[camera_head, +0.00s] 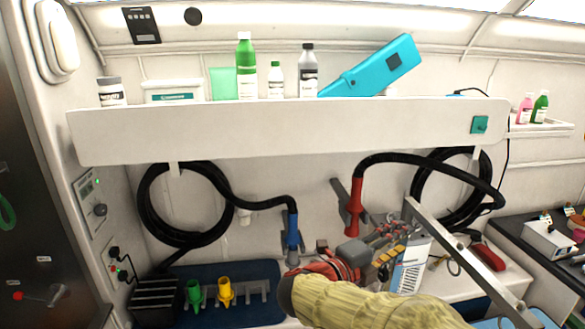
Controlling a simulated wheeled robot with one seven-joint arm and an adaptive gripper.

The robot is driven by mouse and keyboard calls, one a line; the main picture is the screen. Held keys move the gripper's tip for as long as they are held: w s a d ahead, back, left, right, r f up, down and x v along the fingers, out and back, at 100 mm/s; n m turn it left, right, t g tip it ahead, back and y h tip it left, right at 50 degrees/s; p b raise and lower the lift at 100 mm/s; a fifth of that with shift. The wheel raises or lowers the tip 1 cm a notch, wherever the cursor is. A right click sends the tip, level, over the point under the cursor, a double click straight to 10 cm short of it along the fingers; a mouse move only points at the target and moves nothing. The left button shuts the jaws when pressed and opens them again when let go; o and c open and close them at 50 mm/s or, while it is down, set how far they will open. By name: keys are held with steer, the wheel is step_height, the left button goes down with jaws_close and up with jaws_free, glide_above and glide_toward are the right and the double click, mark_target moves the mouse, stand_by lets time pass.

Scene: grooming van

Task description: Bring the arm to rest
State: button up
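My arm (370,304) shows at the bottom centre as a yellow ribbed sleeve with a dark grey end, bent back toward the wall. Beyond it a red and black part and a grey block lead to what looks like my gripper (392,236), in front of a white and blue container (411,262). The fingers are small and overlap clutter behind them, so I cannot tell whether they are open, shut or touching anything.
A white shelf (280,132) holds bottles and a tilted turquoise case (372,68). Below hang black hoses with a blue nozzle (292,235) and a red nozzle (354,205). A slanted metal bar (465,258) stands right of my arm. Green and yellow nozzles (226,291) sit on a blue mat.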

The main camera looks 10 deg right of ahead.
steer(key=w+a+f+n+t+y, duration=0.5)
steer(key=w+a+n+t+y, duration=0.1)
steer(key=w+a+n+y, duration=0.4)
steer(key=s+a+f+n+g+y, duration=0.1)
steer(key=s+a+f+n+y, duration=0.1)
steer(key=a+n+y, duration=0.4)
steer(key=s+a+f+n+y, duration=0.25)
steer(key=a+n, duration=0.25)
steer(key=a, duration=0.3)
steer(key=s+f+n+g+y+b, duration=0.1)
steer(key=s+f+n+g, duration=0.25)
steer(key=s, duration=0.45)
steer(key=s+f+n+g, duration=0.2)
steer(key=s+n+g, duration=0.15)
steer(key=s, duration=0.35)
steer(key=s+d+n+h+b, duration=0.2)
steer(key=s+d+h, duration=0.1)
steer(key=s+d, duration=0.9)
steer(key=shift+s+d+r, duration=0.35)
steer(key=shift+s+r, duration=0.1)
steer(key=shift+s, duration=0.35)
